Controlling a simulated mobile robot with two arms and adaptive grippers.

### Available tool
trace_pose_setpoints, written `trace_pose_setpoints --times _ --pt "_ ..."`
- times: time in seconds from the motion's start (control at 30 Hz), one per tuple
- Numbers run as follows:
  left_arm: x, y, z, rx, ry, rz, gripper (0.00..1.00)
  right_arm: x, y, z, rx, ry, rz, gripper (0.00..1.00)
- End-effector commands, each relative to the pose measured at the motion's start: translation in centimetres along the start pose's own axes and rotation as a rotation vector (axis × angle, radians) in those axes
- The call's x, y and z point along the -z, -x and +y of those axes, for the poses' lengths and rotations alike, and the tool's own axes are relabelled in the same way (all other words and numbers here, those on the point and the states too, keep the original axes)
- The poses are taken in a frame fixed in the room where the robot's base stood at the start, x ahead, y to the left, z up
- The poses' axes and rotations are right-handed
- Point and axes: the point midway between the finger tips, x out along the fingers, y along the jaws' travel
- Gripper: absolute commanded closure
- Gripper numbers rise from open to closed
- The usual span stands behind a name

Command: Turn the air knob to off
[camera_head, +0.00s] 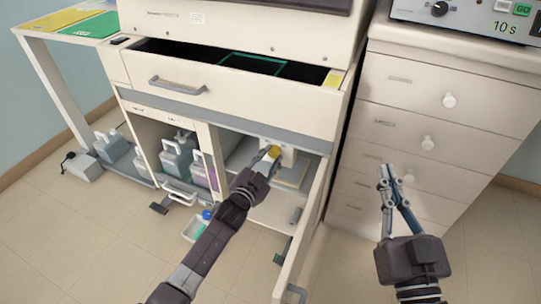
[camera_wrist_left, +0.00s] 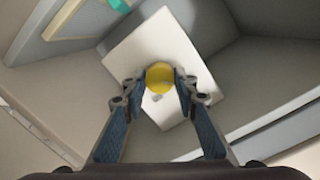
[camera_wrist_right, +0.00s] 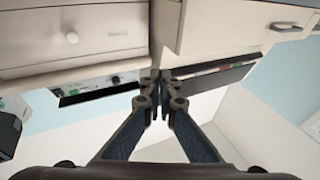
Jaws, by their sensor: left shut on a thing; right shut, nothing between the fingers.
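A yellow round knob (camera_wrist_left: 160,76) sits on a white block or plate (camera_wrist_left: 160,45) inside the open lower cabinet. It also shows in the head view (camera_head: 272,151) at the end of my left arm. My left gripper (camera_wrist_left: 159,80) is shut on the knob, with a finger on each side of it. In the head view my left gripper (camera_head: 264,164) reaches into the cabinet. My right gripper (camera_head: 388,178) is shut and empty in front of the white drawers. Any marking on the knob for on or off cannot be read.
The cabinet door (camera_head: 302,232) stands open, right of my left arm. Above, a drawer (camera_head: 210,102) is pulled out. Several grey jugs (camera_head: 178,155) stand in the left bay. A drawer unit (camera_head: 440,100) bears a device showing 10 s. A small tray (camera_head: 194,230) lies on the floor.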

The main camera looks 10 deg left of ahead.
Motion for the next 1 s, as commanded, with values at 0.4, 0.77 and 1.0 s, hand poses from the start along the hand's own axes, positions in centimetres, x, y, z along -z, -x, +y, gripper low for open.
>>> trace_pose_setpoints --times 0.4,0.77,1.0 --pt "-0.25 0.05 0.07 -0.003 0.021 -0.004 0.97 -1.01 0.09 0.12 -0.002 0.001 -0.046 1.00" --pt "-0.16 0.03 0.04 -0.003 0.020 -0.002 0.55 -0.98 0.09 0.12 -0.003 0.001 -0.045 1.00" --pt "-0.09 0.08 0.02 -0.002 0.019 0.000 0.55 -0.93 0.06 0.10 -0.002 0.001 -0.042 1.00"
